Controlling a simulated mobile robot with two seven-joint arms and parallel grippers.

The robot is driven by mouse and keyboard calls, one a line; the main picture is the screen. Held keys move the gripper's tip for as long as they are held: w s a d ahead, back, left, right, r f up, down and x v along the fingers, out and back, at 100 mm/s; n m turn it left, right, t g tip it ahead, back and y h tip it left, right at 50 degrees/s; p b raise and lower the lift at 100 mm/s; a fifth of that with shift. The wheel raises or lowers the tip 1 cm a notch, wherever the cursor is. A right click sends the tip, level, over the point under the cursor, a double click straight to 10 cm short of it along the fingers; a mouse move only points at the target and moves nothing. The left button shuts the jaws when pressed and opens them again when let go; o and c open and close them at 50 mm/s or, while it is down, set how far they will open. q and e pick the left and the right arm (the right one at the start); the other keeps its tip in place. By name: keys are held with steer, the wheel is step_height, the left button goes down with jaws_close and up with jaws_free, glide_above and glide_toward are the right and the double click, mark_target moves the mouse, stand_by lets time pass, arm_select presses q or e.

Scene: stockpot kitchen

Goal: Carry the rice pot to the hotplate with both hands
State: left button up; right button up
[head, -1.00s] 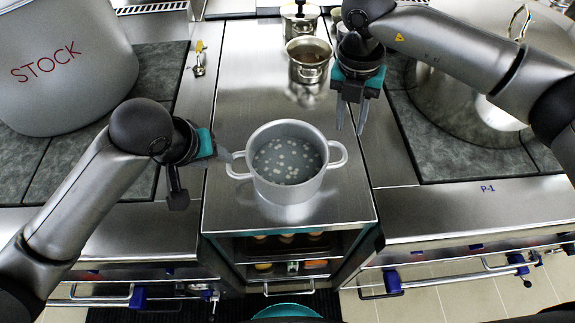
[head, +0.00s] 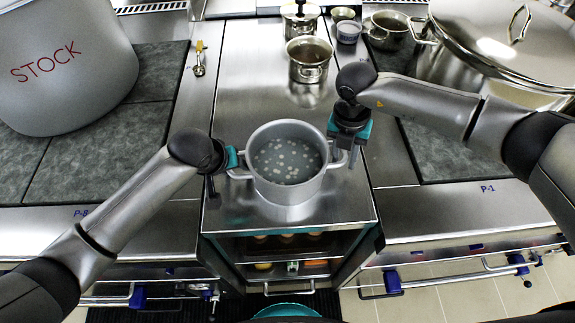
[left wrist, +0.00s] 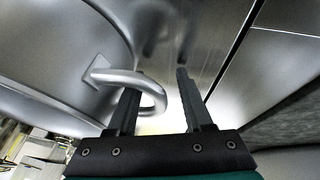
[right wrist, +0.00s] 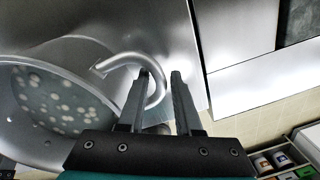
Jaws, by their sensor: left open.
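The rice pot (head: 287,189), grey with two side handles and white grains in liquid, stands upright on the steel counter (head: 230,205). My left gripper (head: 225,172) is at its left handle; in the left wrist view its open fingers (left wrist: 160,95) straddle the handle loop (left wrist: 150,82), one finger inside the loop. My right gripper (head: 350,158) is at the right handle; in the right wrist view its fingers (right wrist: 160,90) stand apart with the handle's outer bar (right wrist: 158,82) between them. Dark hotplate surfaces lie left (head: 90,155) and right (head: 450,155) of the counter.
A large stock pot (head: 65,70) stands on the left hotplate, a big lidded pot (head: 500,40) on the right one. A small pot (head: 309,60) and other small vessels stand behind the rice pot. A spoon (head: 199,60) lies back left. The front of both hotplates is clear.

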arm_select(q)
steer(key=c, duration=0.6)
arm_select(e)
jaws_close()
arm_select(q)
jaws_close()
arm_select(e)
steer(key=shift+d, duration=0.1)
stand_by(0.5)
arm_select(q)
steer(key=shift+w+r, duration=0.1)
steer(key=shift+r, duration=0.05)
arm_select(e)
steer(key=shift+w+r, duration=0.15)
